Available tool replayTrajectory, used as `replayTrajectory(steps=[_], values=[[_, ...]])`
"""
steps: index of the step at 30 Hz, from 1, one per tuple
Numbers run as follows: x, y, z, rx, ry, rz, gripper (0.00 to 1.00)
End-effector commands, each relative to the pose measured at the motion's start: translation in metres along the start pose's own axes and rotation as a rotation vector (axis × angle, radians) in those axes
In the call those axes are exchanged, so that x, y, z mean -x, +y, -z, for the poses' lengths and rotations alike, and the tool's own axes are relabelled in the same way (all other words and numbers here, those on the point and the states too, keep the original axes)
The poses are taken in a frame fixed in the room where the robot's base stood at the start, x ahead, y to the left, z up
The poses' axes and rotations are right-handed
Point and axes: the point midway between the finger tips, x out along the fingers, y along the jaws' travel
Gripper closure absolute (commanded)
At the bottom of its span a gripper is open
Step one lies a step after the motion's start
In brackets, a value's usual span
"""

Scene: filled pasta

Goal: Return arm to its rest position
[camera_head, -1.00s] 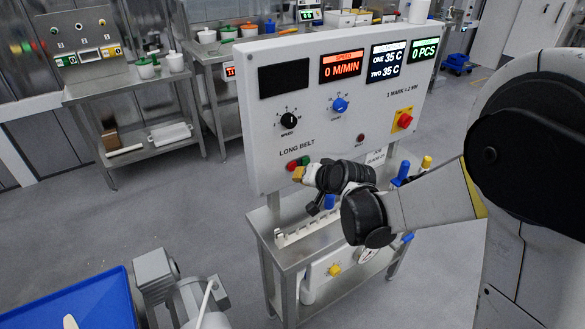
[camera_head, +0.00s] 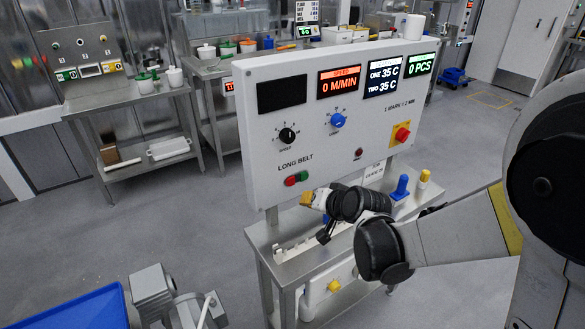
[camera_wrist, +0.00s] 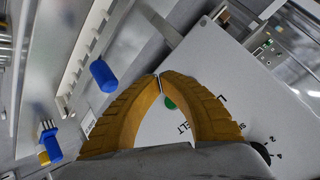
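My gripper (camera_head: 306,198) is in front of the control panel (camera_head: 345,110), just below its red button (camera_head: 290,180) and green button (camera_head: 303,175). In the wrist view its two yellow ribbed fingers (camera_wrist: 159,78) meet at the tips with nothing between them. The green button (camera_wrist: 171,103) shows through the gap behind the tips, apart from them. My arm is bent and reaches in from the right in the head view.
A steel stand (camera_head: 300,268) below the panel holds a white rack and upright blue (camera_head: 401,187) and yellow-capped items close to my arm. A grey motor unit (camera_head: 160,290) and a blue surface (camera_head: 75,312) are at lower left. Open floor (camera_head: 170,225) lies left of the stand.

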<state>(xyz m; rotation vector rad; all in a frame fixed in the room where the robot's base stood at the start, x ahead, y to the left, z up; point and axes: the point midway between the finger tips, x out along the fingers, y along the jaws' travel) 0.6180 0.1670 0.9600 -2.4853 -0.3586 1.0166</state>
Motion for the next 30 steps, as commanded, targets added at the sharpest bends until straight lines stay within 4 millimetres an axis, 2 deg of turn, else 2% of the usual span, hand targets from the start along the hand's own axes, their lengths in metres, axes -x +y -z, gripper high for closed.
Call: replayTrajectory(steps=[5, 8, 14, 21, 25, 30], values=[[0.010, 0.001, 0.002, 0.009, -0.003, -0.013, 1.00], [0.036, 0.005, 0.005, 0.032, -0.012, -0.044, 1.00], [0.121, 0.022, 0.001, 0.109, -0.051, -0.154, 1.00], [0.218, 0.054, -0.034, 0.196, -0.107, -0.298, 1.00], [0.257, 0.071, -0.059, 0.233, -0.137, -0.365, 1.00], [0.284, 0.086, -0.081, 0.259, -0.163, -0.418, 1.00]])
